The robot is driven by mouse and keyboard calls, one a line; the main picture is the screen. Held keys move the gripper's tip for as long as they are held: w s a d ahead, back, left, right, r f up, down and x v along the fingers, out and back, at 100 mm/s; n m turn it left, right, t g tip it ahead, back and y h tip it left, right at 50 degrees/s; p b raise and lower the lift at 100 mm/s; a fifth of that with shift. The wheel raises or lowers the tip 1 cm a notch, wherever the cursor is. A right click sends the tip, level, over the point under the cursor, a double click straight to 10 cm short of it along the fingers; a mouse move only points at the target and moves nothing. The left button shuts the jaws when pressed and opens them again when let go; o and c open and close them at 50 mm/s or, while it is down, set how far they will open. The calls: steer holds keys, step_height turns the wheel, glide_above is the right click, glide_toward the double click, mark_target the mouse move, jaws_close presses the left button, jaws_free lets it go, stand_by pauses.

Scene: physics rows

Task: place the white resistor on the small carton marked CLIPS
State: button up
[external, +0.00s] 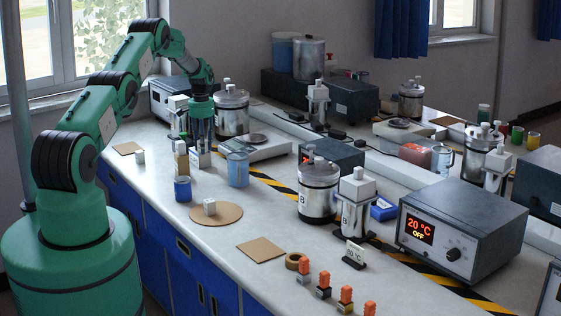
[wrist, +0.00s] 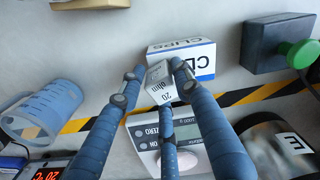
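The white resistor (wrist: 158,86), marked 20 ohm, sits between the fingertips of my gripper (wrist: 156,74) in the wrist view. The fingers are closed around it. The small white carton marked CLIPS (wrist: 198,52), with a blue band, lies just beyond the resistor. The resistor overlaps the carton's near edge in this view; I cannot tell whether they touch. In the external view my gripper (external: 200,143) points down over the carton (external: 201,161) near the counter's left side. The fingers mostly hide the resistor there.
A blue beaker (external: 238,169) stands right of the carton, and a balance (external: 262,147) is behind. Another white cube (external: 209,207) sits on a round cork mat (external: 228,216).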

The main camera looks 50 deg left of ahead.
steer(key=shift+o, duration=0.8)
steer(key=shift+r, duration=0.1)
step_height(320, 180, up, 12)
steer(key=shift+p, duration=0.35)
stand_by(0.4)
steer(key=shift+r, duration=0.1)
